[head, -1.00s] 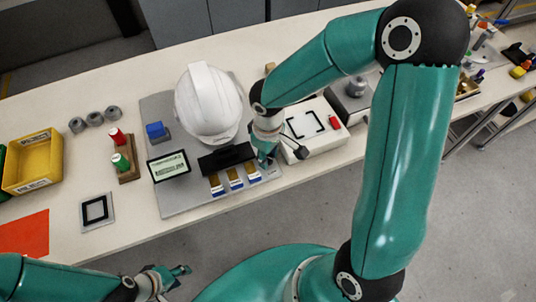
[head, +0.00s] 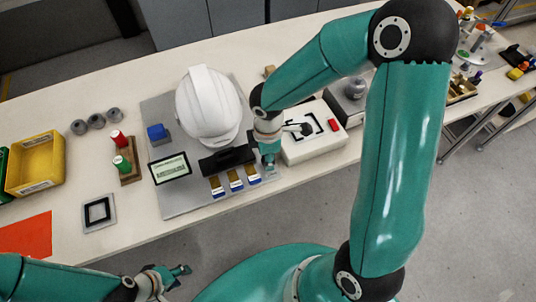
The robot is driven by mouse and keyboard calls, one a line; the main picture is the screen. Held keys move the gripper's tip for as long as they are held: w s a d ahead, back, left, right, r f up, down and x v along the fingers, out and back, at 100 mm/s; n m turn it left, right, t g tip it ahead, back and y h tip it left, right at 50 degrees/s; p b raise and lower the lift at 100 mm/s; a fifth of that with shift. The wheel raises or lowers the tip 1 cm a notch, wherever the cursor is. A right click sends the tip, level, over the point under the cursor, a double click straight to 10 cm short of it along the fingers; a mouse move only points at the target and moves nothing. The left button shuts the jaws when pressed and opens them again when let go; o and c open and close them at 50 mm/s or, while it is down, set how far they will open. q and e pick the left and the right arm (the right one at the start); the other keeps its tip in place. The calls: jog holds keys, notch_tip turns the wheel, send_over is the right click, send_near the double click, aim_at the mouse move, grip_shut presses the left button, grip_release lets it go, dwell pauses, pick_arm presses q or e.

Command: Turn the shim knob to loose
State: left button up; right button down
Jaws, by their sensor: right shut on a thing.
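The shim knob is hidden under my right gripper (head: 270,162), so its setting does not show. My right gripper points down at the right end of a black block (head: 226,159) on the grey plate (head: 186,205). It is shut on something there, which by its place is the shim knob. A white helmet shell (head: 208,105) stands on the plate behind the block. A small display (head: 170,169) with a pale green screen stands left of the block; its text is too small to read. My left gripper (head: 182,270) is low at the front, open and empty, away from the table.
Several gold-and-blue pieces (head: 235,181) sit before the block. A white box (head: 313,145) with a red part stands close right of my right gripper. A blue block (head: 157,131), red and green spools (head: 119,148) and a yellow bin (head: 36,163) lie left.

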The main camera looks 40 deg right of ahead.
jog(key=shift+w+n, duration=0.1)
jog(key=shift+n, duration=0.2)
jog(key=c, duration=0.8)
grip_release()
notch_tip(320, 180, up, 12)
dwell(0.5)
